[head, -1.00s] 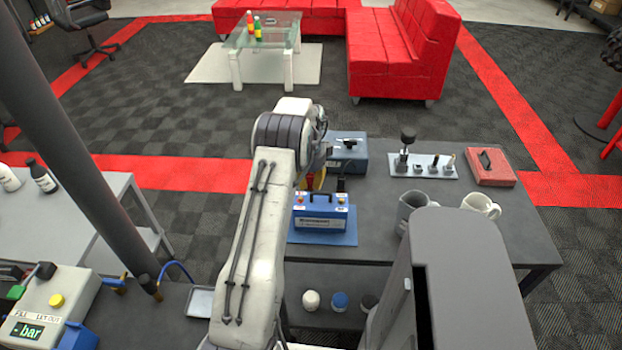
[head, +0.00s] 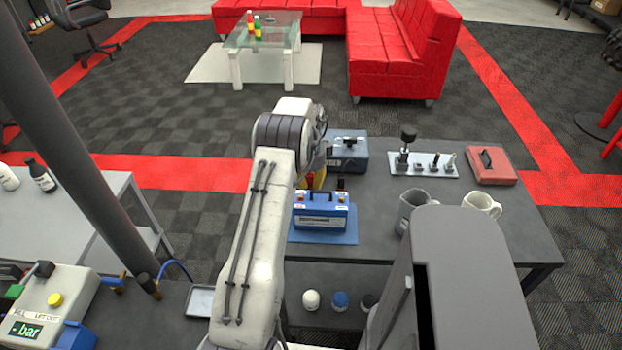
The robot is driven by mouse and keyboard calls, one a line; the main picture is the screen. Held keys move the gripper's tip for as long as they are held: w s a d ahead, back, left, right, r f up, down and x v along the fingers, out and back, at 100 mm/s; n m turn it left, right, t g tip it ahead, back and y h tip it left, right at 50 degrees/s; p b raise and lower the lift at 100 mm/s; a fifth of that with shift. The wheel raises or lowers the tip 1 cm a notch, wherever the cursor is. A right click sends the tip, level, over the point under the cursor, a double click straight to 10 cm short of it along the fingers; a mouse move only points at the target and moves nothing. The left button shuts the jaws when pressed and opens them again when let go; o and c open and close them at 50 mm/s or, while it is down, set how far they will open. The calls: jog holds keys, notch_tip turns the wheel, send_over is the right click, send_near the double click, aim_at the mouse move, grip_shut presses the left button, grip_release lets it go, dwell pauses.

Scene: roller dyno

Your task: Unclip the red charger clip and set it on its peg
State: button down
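The blue battery (head: 321,216) stands on a blue mat (head: 322,237) on the dark table. The red clip (head: 310,182) is a small upright red shape above the battery's left end, partly hidden by my arm. A black clip (head: 340,184) stands at the battery's right end. A blue-grey box with a handle (head: 348,152), perhaps the charger, is behind the battery. My gripper is mostly hidden behind my arm; a yellow patch (head: 319,179) beside the red clip may be part of it. Whether its fingers hold the red clip is hidden. I cannot make out the peg.
Bare table lies between the battery and the mugs. Several round-topped items sit on the lower shelf.

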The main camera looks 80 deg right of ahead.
jog(key=c, duration=1.1)
grip_release()
jog(key=shift+r, duration=0.1)
jog(key=r, duration=1.2)
jog(key=shift+d+r, duration=0.2)
jog(key=shift+r, duration=0.1)
